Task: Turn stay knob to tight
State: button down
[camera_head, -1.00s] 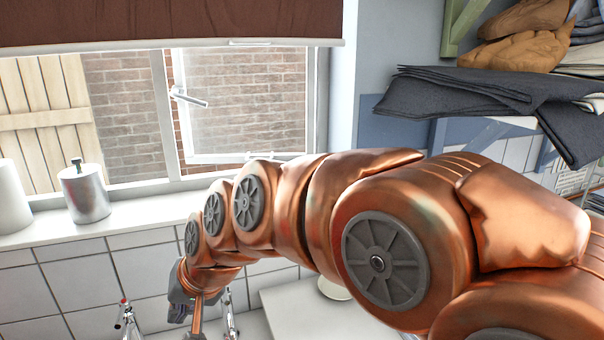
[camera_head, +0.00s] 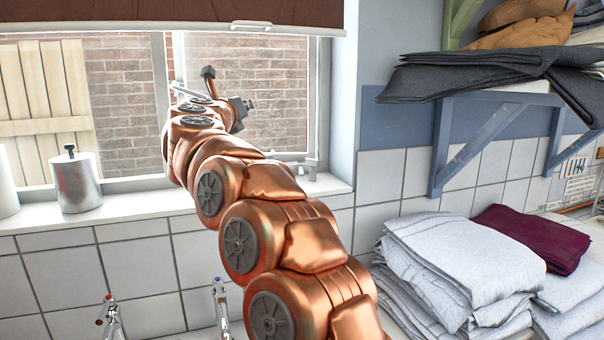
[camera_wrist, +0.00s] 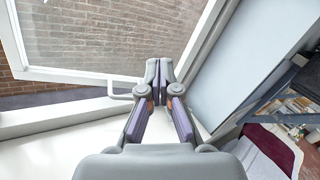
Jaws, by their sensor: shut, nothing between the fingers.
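My gripper (camera_wrist: 158,72) is shut and empty in the wrist view, its fingertips together in front of the window's right side. A thin pale bar (camera_wrist: 122,95), perhaps the window stay, runs at the foot of the sash just left of the fingers. I cannot make out a knob on it; the fingers may hide it. The window sash (camera_wrist: 110,40) stands ajar. In the head view, the dark end of my gripper (camera_head: 241,110) is in front of the window pane (camera_head: 275,75). A small grey fitting (camera_head: 312,165) shows at the lower right of the window, apart from my gripper.
A metal canister (camera_head: 76,185) stands on the sill (camera_head: 130,205) at left. Two taps (camera_head: 221,300) are below. Folded white towels (camera_head: 450,260) and a maroon cloth (camera_head: 530,238) lie at right, under a bracketed shelf (camera_head: 510,92). A brown blind (camera_head: 150,12) hangs above.

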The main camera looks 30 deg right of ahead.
aim_at(308, 162)
jog(key=s+d+f+m+g, duration=0.1)
jog(key=d+f+m+g, duration=0.1)
jog(key=f+m, duration=0.1)
jog(key=s+d+f+m+g+b, duration=0.1)
jog(key=f+m+g, duration=0.2)
jog(key=f, duration=0.3)
jog(key=s+d+f+m+g+b, duration=0.1)
jog(key=d+f+m+g, duration=0.1)
jog(key=f, duration=0.3)
jog(key=shift+s+d+m+g, duration=0.3)
jog(key=shift+s+m+g, duration=0.1)
jog(key=shift+m, duration=0.1)
jog(key=p+x, duration=0.1)
jog(key=x, duration=0.3)
jog(key=p+x, duration=0.2)
jog(key=x, duration=0.3)
jog(key=r+p+x, duration=0.1)
jog(key=x, duration=0.3)
jog(key=shift+w+d, duration=0.25)
jog(key=shift+d, duration=0.1)
